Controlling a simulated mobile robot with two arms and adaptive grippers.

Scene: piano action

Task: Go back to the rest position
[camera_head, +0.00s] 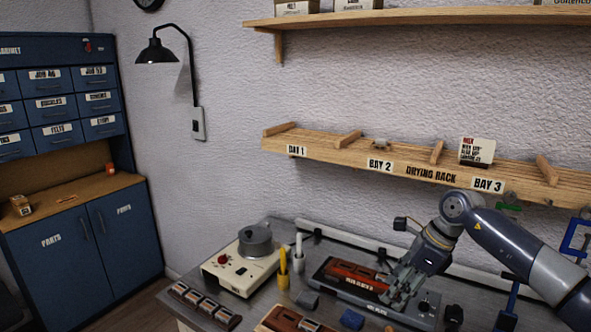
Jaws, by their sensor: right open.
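My right arm comes in from the right, and its gripper (394,294) points down over the workbench (228,234). The gripper is open, close above the right part of a dark device with a reddish-brown block (355,275) on it. I cannot tell whether the fingers touch the device. My left gripper does not show.
A glue pot on a cream heater (232,271) stands at the bench's left. Yellow and white bottles (283,270) stand beside it. A wooden drying rack (330,150) with three bays hangs above. A blue cabinet (90,240) stands at far left, and a blue clamp (575,238) is at right.

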